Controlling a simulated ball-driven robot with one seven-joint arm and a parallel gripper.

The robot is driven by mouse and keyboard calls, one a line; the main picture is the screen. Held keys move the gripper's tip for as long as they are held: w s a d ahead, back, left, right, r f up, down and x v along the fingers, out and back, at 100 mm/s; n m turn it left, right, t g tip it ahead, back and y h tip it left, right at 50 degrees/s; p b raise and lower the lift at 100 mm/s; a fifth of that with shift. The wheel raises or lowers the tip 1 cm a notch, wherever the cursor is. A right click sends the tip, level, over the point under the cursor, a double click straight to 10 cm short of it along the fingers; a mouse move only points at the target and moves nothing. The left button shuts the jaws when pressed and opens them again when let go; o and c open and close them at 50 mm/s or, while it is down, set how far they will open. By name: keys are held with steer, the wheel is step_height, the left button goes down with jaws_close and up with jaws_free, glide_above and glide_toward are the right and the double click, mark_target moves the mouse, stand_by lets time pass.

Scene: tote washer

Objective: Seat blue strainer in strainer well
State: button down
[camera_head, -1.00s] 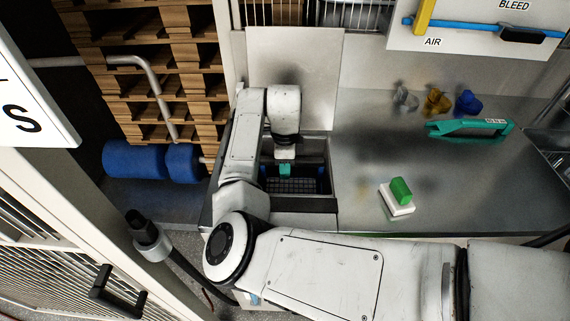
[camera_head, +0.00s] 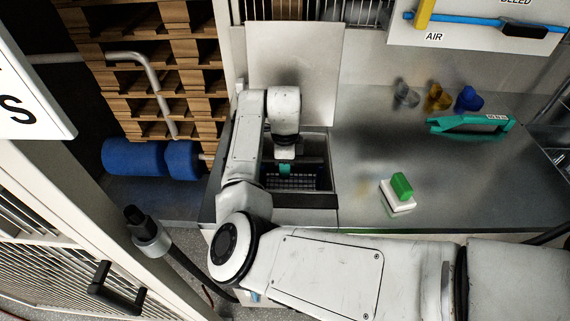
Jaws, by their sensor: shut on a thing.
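My gripper (camera_head: 285,166) points down into the dark rectangular well (camera_head: 328,172) in the steel counter. It is shut on a small teal piece at its tip, which seems to belong to the strainer. A dark, bluish mesh basket, likely the blue strainer (camera_head: 297,182), shows just below, inside the well's outline. My wrist and arm hide part of it. I cannot tell whether the strainer rests on the well's bottom or hangs above it.
A green block (camera_head: 401,185) on a white base (camera_head: 398,202) stands right of the well. A teal-handled tool (camera_head: 468,124) and clear, yellow and blue (camera_head: 467,99) small pieces lie farther back. The steel counter between is clear. A steel panel (camera_head: 292,75) stands behind the well.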

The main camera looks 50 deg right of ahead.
steer(key=shift+c, duration=0.8)
jaws_free()
steer(key=shift+r, duration=0.15)
steer(key=shift+r+p, duration=3.85)
steer(key=shift+r, duration=0.55)
